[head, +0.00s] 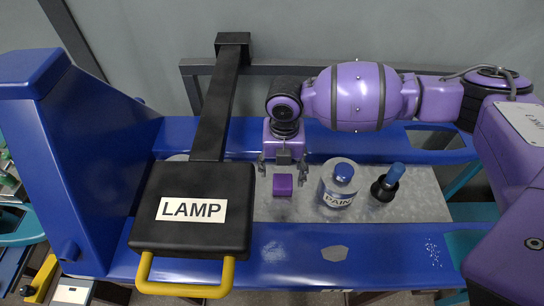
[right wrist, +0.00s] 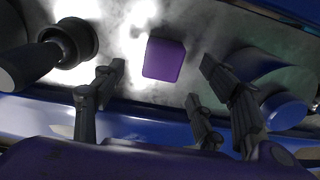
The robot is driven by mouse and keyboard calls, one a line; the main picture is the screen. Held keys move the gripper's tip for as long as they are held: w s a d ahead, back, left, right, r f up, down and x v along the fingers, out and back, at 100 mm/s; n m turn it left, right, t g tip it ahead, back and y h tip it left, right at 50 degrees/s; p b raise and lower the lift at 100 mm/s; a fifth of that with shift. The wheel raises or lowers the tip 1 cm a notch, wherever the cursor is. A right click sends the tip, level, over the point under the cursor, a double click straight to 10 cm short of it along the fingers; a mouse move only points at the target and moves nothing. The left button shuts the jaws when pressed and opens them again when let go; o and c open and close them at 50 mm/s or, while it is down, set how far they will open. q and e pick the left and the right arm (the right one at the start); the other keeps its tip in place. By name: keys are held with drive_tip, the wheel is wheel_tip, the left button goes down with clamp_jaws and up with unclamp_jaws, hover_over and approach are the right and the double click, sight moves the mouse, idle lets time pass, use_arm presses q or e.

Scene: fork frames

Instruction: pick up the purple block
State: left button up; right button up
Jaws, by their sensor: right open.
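The purple block (head: 283,185) lies on the grey metal surface (head: 415,195) of the blue bench, between the lamp and the paint jar in the head view. My right gripper (head: 283,172) is open above and just behind the block, pointing down. In the right wrist view the block (right wrist: 164,59) shows beyond the fingertips of my open right gripper (right wrist: 160,70), apart from both fingers. Nothing is held in it. My left gripper is not in view.
A black lamp (head: 170,183) with a yellow handle (head: 190,289) stands left of the block. A paint jar (head: 338,186) with a blue lid and a black holder with a blue-topped item (head: 386,184) stand to the right. Free metal lies around the block.

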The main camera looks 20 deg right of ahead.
sight(283, 181)
drive_tip(key=shift+s+f, duration=0.25)
drive_tip(key=shift+f, duration=0.85)
drive_tip(key=f, duration=0.4)
drive_tip(key=shift+w+d+f, duration=0.15)
drive_tip(key=shift+d+f, duration=0.1)
drive_tip(key=shift+f, duration=0.1)
drive_tip(key=c, duration=1.3)
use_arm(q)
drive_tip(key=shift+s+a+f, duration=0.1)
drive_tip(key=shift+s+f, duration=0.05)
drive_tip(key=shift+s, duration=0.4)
use_arm(e)
drive_tip(key=shift+r, duration=0.1)
